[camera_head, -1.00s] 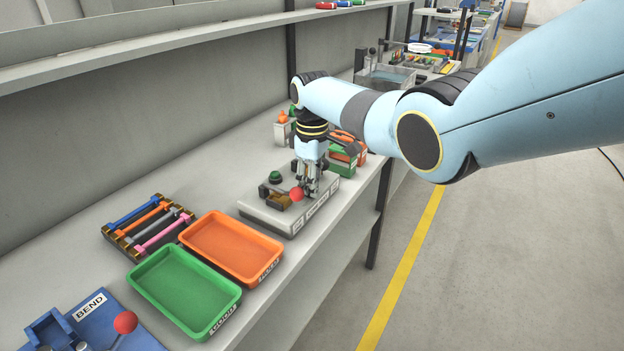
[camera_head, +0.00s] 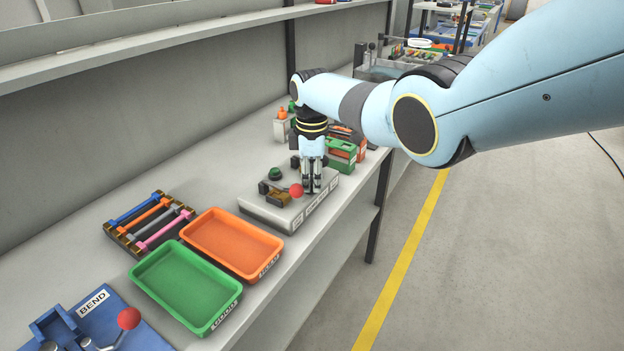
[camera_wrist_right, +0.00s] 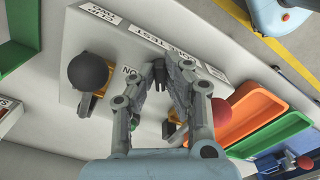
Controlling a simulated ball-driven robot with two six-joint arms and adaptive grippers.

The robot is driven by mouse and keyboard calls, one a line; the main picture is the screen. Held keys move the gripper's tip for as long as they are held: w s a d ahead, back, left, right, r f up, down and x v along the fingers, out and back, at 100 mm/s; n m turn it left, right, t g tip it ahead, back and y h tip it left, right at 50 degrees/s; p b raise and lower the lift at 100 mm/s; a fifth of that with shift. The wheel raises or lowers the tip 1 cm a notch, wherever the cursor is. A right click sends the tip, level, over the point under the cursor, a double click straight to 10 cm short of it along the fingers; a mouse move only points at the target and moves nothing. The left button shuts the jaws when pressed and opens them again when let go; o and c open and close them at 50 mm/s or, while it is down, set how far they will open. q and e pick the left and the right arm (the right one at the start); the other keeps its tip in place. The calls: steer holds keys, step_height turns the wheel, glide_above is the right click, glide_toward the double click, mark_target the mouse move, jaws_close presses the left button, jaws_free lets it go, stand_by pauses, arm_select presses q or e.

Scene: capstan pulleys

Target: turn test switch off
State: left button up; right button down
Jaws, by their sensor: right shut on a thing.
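The test box (camera_head: 283,217) is a pale, low unit at the bench's front edge, with labels on its front side. It shows in the right wrist view (camera_wrist_right: 125,62) with the words TEST and ON. My right gripper (camera_head: 312,188) points down at the box's right end, fingers together. In the wrist view the right gripper's fingers (camera_wrist_right: 171,68) are close together beside the ON label. They are shut on the test switch, which they mostly hide, so its position cannot be told. My left gripper is not in view.
A red ball knob (camera_head: 296,190) stands on the box just left of my fingers, with a dark green knob (camera_head: 275,174) behind. Orange (camera_head: 262,268) and green (camera_head: 222,315) trays lie to the left. Green and orange boxes (camera_head: 341,158) stand close behind the gripper.

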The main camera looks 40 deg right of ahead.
steer(key=c, duration=1.4)
jaws_free()
step_height(320, 180, up, 12)
